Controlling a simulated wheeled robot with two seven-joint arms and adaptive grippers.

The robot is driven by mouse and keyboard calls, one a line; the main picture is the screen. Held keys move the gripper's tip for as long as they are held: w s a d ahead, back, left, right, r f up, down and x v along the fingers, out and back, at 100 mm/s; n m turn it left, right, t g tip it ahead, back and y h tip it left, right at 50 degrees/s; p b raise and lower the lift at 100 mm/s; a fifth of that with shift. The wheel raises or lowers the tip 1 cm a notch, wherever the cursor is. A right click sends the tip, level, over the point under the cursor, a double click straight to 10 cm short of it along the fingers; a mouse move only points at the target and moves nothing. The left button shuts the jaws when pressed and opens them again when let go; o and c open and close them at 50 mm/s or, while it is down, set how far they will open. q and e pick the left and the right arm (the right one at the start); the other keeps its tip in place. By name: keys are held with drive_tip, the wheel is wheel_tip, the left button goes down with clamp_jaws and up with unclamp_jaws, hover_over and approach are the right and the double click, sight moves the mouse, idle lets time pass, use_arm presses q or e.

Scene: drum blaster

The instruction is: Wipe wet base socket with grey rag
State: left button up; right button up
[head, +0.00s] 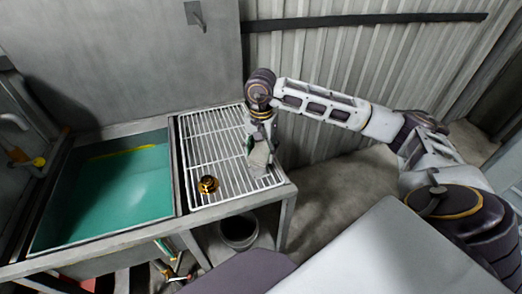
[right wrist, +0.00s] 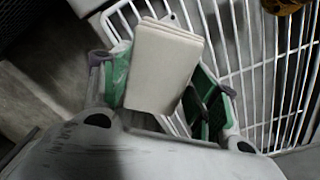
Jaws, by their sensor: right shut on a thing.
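My right gripper (head: 262,158) points down over the right part of the white wire rack. It is shut on the grey rag (head: 259,160), a pale folded block that also shows between the green finger pads in the right wrist view (right wrist: 163,65). The base socket, a small round brass-and-black piece (head: 208,184), sits on the rack to the left of the gripper, apart from the rag. A part of it shows at the top right edge of the right wrist view (right wrist: 283,4). I cannot tell whether its surface is wet. My left gripper is not in view.
The wire rack (head: 205,142) is otherwise bare. A basin of green liquid (head: 110,200) lies left of it. A dark bucket (head: 239,230) stands below the rack's front edge. A corrugated wall (head: 345,70) rises behind my right arm.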

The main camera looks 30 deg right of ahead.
drive_tip(key=shift+r+p, duration=1.6)
drive_tip(key=shift+r, duration=1.4)
drive_tip(key=shift+r+p, duration=0.3)
drive_tip(key=shift+r, duration=0.05)
